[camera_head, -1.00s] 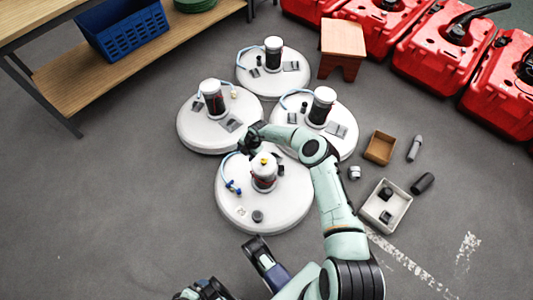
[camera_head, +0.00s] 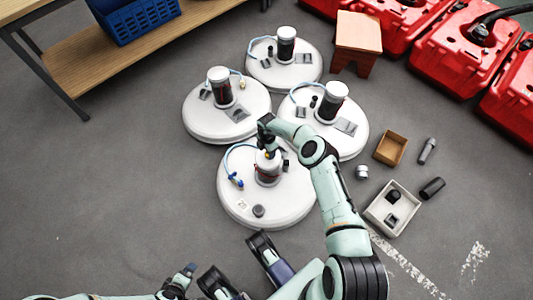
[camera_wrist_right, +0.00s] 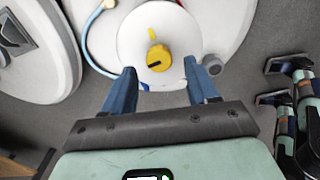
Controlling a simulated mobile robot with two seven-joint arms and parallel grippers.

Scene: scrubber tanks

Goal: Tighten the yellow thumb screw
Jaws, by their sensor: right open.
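The yellow thumb screw (camera_wrist_right: 158,57) sits on the white round cap (camera_wrist_right: 178,32) of the canister on the front tank. In the head view the screw (camera_head: 268,154) is partly hidden by my right gripper (camera_head: 269,147), which is directly above the canister (camera_head: 267,172). In the right wrist view my right gripper (camera_wrist_right: 160,75) is open, with its blue fingers apart. The screw lies beyond the fingertips, roughly centred between them, and nothing is held. My left gripper (camera_head: 185,275) is at the bottom edge of the head view, away from the tanks; its jaws are unclear.
The front tank (camera_head: 235,195) has a blue hose beside the canister. Three similar tanks stand close behind it. A grey tray (camera_head: 372,217), a brown box (camera_head: 391,147) and loose dark parts lie at right. A wooden stool (camera_head: 358,35) and red machines stand at back right. Floor at left is clear.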

